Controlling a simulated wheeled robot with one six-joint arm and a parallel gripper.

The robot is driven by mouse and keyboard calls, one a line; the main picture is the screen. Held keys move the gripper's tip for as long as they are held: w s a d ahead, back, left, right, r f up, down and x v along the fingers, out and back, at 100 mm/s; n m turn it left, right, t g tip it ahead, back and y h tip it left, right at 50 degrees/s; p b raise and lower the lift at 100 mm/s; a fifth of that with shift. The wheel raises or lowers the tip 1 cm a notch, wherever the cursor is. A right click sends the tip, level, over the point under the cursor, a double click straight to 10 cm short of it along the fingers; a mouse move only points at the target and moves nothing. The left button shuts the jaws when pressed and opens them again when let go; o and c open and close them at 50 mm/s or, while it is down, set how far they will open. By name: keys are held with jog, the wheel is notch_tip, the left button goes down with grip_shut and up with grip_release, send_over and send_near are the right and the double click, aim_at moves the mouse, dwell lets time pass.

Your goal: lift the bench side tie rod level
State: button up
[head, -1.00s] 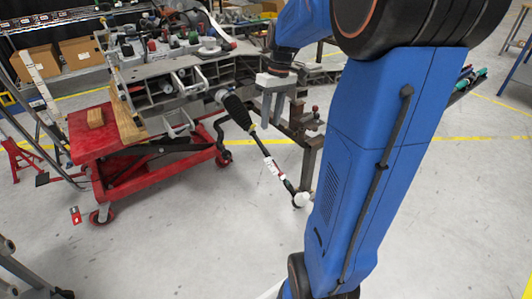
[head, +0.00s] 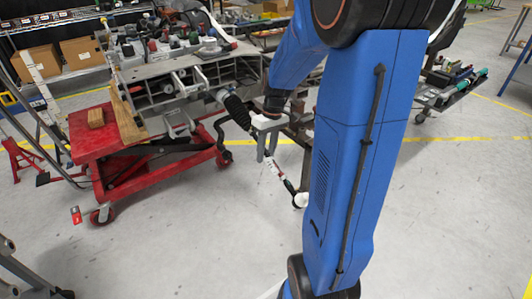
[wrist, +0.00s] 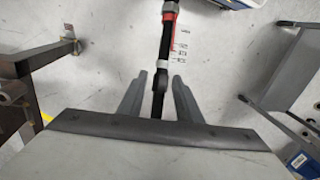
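The tie rod (head: 275,169) slants down to the right from a black ribbed boot (head: 237,112) to a white end (head: 300,200), which hangs low near the floor. My gripper (head: 267,157) is beside the rod's upper middle, fingers pointing down. In the wrist view the dark rod (wrist: 165,45), with a red band, runs down the middle between my two grey fingers (wrist: 159,77). The fingers are open, with a gap on each side of the rod. Whether the rod lies fully between the fingertips or just beyond them is hard to tell.
The grey chassis frame (head: 160,68) rests by a red lift cart (head: 90,152) at left. A brown metal stand (wrist: 35,60) is at left in the wrist view, close to the gripper. Open floor (head: 190,235) lies in front.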

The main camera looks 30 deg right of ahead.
grip_shut()
jog(key=shift+r, duration=0.1)
notch_tip(320, 180, up, 10)
jog(key=s+g, duration=0.2)
jog(key=g, duration=0.3)
jog(key=shift+m, duration=0.3)
grip_release()
